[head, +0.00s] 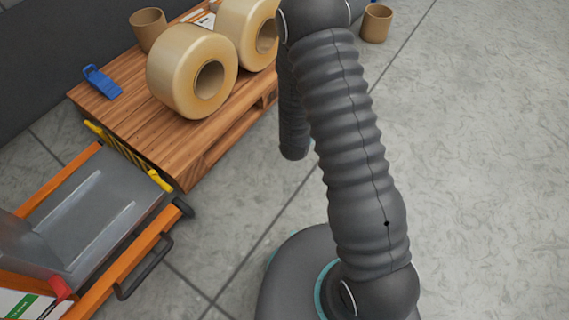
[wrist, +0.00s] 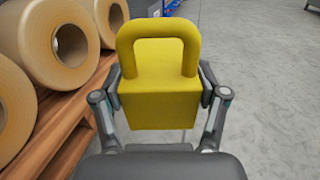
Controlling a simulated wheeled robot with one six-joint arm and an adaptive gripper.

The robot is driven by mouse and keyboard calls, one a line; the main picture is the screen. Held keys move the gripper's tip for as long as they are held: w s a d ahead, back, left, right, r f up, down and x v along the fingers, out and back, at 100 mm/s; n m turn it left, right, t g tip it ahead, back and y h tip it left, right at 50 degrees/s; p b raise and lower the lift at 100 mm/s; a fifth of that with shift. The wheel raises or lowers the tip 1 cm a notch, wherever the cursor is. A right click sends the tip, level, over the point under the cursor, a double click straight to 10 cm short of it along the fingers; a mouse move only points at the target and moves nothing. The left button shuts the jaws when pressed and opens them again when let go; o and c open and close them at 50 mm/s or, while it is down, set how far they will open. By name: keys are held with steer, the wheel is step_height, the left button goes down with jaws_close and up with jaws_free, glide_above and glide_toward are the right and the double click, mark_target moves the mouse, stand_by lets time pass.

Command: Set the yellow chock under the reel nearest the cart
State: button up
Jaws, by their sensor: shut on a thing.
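My gripper (wrist: 160,100) is shut on the yellow chock (wrist: 158,88) in the wrist view. The chock has a loop handle on top and hangs beside the wooden pallet, over the floor. In the head view my arm hides the gripper and the chock. The cart (head: 95,215) has a grey top and orange rails, and stands at the pallet's near-left end.
A blue chock-like piece (head: 102,82) lies on the pallet's left part. A brown cup-shaped container (head: 148,30) stands at its back edge. Another brown container (head: 376,23) stands on the floor at the back. The floor at right is clear.

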steer(key=s+a+f+m+g+h+b, duration=0.1)
steer(key=s+a+f+h, duration=0.15)
steer(key=f, duration=1.05)
steer(key=s+a+f+m+g+h+b, duration=0.15)
steer(key=s+f, duration=0.25)
steer(key=f, duration=0.9)
steer(key=shift+m, duration=0.25)
steer(key=a+f, duration=0.2)
steer(key=a, duration=0.1)
steer(key=a+f+b, duration=0.1)
steer(key=a+f, duration=0.1)
steer(key=a, duration=0.2)
steer(key=a+f, duration=0.3)
steer(key=a, duration=0.1)
steer(key=shift+w, duration=0.35)
steer(key=shift+f+b, duration=0.45)
steer(key=shift+f, duration=1.5)
steer(key=shift+f, duration=0.15)
steer(key=o, duration=1.6)
steer(key=shift+o, duration=0.2)
steer(key=v, duration=1.2)
steer(key=shift+d, duration=0.1)
